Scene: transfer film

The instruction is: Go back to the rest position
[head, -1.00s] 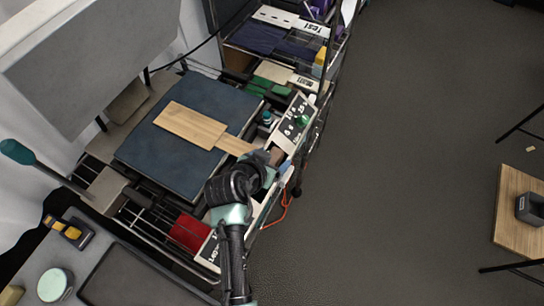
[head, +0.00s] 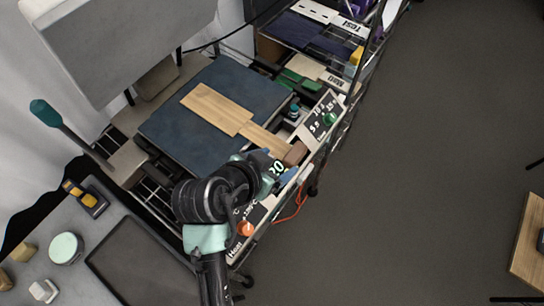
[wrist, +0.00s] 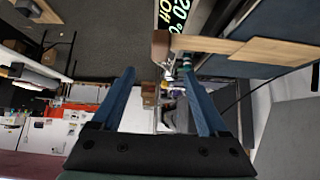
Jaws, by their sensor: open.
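A wooden paddle (head: 218,108) lies on the dark blue platen (head: 185,140) of a press, its handle reaching right past the platen edge. In the wrist view the paddle (wrist: 250,47) crosses the upper right, with its brown handle end (wrist: 160,46) above the fingers. My gripper (wrist: 164,86) has its two blue fingers spread apart with nothing between them. In the head view my arm hides most of the gripper, which is beside the press's front edge, near the handle end.
The press's grey upper plate (head: 120,45) stands raised, with a teal-ended lever (head: 45,113) at left. A grey counter with a dark tray (head: 135,265) is at lower left. Open floor (head: 420,180) lies right.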

